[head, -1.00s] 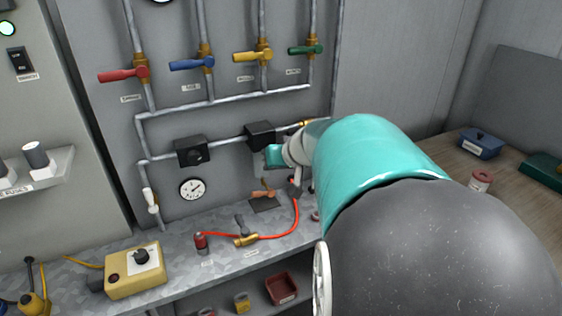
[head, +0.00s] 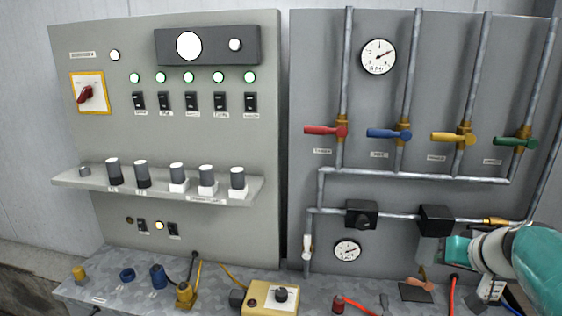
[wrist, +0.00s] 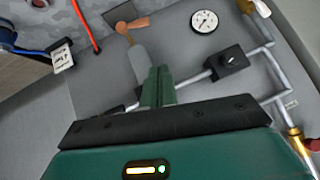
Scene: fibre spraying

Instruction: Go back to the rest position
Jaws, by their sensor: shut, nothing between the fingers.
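My gripper (head: 455,250) shows at the right edge of the head view, at the end of my teal and white arm, in front of the pipe panel. It is just below the right black block (head: 436,220) on the lower pipe. In the wrist view its green fingers (wrist: 158,86) are together with nothing held between them. An orange-handled part (wrist: 132,24) lies beyond the fingertips, and a grey tapered shape shows just past them; I cannot tell whether it touches. The rest position itself is not marked in any view.
Red, blue, yellow and green valve handles (head: 389,133) line the pipes above. The grey bench (head: 130,298) holds a yellow control box (head: 270,298), a red-ended hose and plugs. A switch cabinet (head: 80,140) with a fuse shelf (head: 75,181) stands at left.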

